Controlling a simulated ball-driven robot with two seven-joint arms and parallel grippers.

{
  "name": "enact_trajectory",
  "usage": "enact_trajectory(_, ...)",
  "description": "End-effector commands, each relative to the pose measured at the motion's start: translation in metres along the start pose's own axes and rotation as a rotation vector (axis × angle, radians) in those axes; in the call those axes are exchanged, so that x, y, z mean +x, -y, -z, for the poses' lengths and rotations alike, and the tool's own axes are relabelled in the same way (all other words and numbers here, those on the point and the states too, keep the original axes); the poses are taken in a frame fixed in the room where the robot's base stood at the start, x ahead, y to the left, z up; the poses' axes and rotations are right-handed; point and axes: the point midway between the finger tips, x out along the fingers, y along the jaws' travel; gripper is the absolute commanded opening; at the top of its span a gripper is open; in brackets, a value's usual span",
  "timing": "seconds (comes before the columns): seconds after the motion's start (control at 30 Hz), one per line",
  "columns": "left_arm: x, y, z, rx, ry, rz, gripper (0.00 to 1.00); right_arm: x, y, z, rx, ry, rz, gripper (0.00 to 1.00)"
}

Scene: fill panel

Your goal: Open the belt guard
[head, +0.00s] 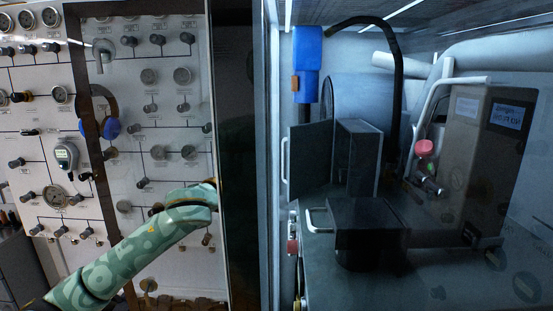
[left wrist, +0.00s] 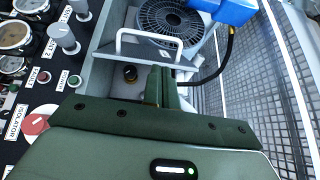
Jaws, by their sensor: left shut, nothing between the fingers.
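My left gripper (left wrist: 162,88) is shut and empty in the left wrist view, its fingers together just below a white bar handle (left wrist: 150,42). Dark boxy covers (head: 360,155) with pale handles (head: 318,218) stand inside the cabinet; which one is the guard is unclear. My right gripper is not in view.
A gauge panel (head: 160,125) fills the left of the head view. A dark post (head: 245,150) separates it from the cabinet.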

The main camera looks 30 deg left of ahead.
Motion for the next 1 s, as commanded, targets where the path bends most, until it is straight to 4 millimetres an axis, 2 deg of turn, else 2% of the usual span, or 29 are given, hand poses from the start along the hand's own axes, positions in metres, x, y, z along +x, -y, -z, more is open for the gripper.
enact_trajectory(0.07,-0.004,-0.006,0.004,-0.020,0.002,-0.039,0.00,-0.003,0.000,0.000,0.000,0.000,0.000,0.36)
enact_trajectory(0.17,0.000,-0.008,0.004,-0.029,0.004,-0.052,0.00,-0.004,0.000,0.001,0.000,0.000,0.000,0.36)
enact_trajectory(0.5,0.057,-0.009,0.003,-0.028,0.005,-0.047,0.00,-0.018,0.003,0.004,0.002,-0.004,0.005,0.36)
enact_trajectory(0.7,0.083,-0.011,0.003,-0.024,0.004,-0.048,0.00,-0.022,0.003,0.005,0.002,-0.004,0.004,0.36)
enact_trajectory(1.0,0.091,-0.013,0.004,-0.022,0.003,-0.048,0.00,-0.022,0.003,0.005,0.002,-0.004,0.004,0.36)
